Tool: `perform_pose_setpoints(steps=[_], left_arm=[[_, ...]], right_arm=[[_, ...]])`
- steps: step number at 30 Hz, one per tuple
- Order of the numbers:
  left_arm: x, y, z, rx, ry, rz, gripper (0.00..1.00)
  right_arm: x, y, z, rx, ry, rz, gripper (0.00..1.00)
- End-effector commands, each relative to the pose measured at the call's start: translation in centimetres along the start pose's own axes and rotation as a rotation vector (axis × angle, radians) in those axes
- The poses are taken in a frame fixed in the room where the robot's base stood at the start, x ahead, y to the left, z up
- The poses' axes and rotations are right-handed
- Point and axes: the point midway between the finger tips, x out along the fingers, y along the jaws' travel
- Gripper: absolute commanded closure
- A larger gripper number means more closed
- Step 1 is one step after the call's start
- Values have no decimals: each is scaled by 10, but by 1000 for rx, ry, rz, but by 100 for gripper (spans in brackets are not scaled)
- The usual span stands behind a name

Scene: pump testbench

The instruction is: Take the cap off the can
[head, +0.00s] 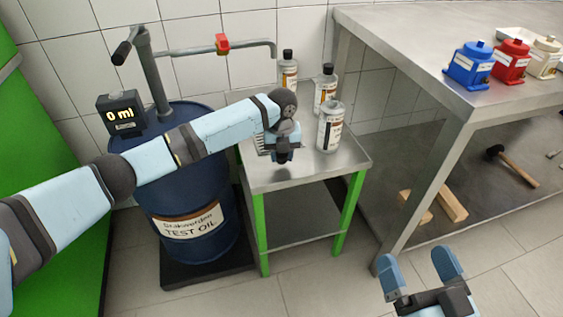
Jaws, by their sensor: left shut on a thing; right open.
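The back can (288,73) and the middle can (324,90) each wear a black cap. My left gripper (283,155) is left of the front can, apart from it, pointing down over the table. It is shut on a small dark thing that looks like the black cap, mostly hidden by the fingers. My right gripper (424,268) is open and empty at the bottom right, over the floor.
The small steel table (265,180) has green legs. A blue oil drum (190,235) with a pump pipe and a 0 ml display (121,114) stands left. A large steel bench (405,60) with red, blue and cream small containers stands right. Wood blocks and a hammer lie beneath.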

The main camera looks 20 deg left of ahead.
Motion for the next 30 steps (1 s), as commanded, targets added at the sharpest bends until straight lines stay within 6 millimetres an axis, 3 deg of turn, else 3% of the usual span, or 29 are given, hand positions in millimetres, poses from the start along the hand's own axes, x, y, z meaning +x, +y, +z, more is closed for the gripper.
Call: perform_pose_setpoints(steps=[3,14,15,18,27,30], left_arm=[[21,0,-1,-1,2,2,93],[23,0,0,-1,1,2,93],[24,0,0,-1,1,1,62],[24,0,0,-1,0,1,39],[22,0,0,-1,0,1,39],[12,0,0,0,0,0,39]], right_arm=[[0,2,12,1,-31,-2,0],[0,2,10,1,-35,-2,0],[0,2,9,1,-31,-2,0],[0,2,10,1,-31,-2,0],[0,2,11,2,-31,-1,0],[0,1,8,3,-40,-1,0]])
